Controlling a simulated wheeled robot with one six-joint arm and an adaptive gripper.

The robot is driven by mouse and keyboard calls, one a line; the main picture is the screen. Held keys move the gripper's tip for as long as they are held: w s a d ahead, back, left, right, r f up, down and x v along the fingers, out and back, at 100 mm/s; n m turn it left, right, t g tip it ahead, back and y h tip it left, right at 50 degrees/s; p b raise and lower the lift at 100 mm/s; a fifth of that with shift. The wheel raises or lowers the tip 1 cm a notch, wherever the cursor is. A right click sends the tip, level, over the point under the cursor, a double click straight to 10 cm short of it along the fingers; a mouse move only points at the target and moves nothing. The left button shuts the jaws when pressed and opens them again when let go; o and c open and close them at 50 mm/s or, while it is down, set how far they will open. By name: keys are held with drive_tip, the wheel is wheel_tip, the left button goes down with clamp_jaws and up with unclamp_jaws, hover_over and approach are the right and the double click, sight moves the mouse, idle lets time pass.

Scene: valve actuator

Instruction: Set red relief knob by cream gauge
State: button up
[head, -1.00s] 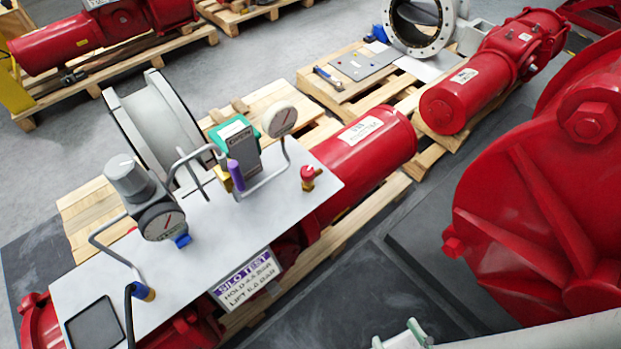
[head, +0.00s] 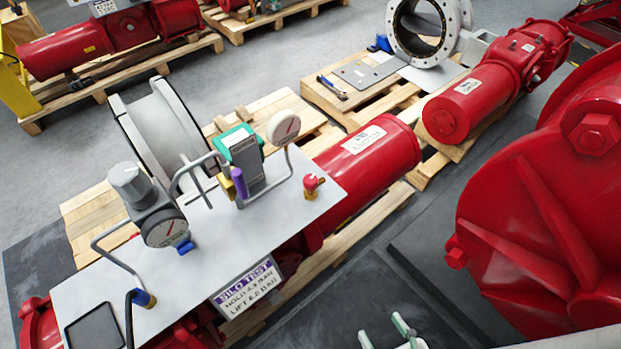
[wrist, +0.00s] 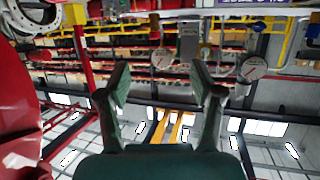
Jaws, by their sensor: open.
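The red relief knob (head: 312,182) sits on a brass fitting near the right end of a light metal panel (head: 215,255) in the head view. The cream gauge (head: 283,127) stands on a bent tube to its upper left, its dial carrying a dark red needle. My gripper (head: 386,329) shows only as pale green fingertips at the bottom edge, below and right of the knob, apart from it. In the wrist view my gripper (wrist: 158,85) is open and empty. That view appears upside down; a round gauge (wrist: 162,58) shows between the fingers, probably the cream one.
A grey-knobbed regulator with a gauge (head: 165,228), a green-topped device (head: 242,155) and a purple part (head: 239,183) stand on the panel. A large red housing (head: 540,220) fills the right side.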

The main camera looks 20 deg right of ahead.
drive_tip(key=x, duration=0.8)
drive_tip(key=m+g+h, duration=0.1)
drive_tip(key=m+h, duration=0.3)
approach(311, 182)
drive_tip(key=shift+h, duration=0.3)
drive_tip(key=x, duration=1.1)
drive_tip(key=shift+w+a+f, duration=0.1)
drive_tip(key=shift+a, duration=0.15)
drive_tip(key=c, duration=1.2)
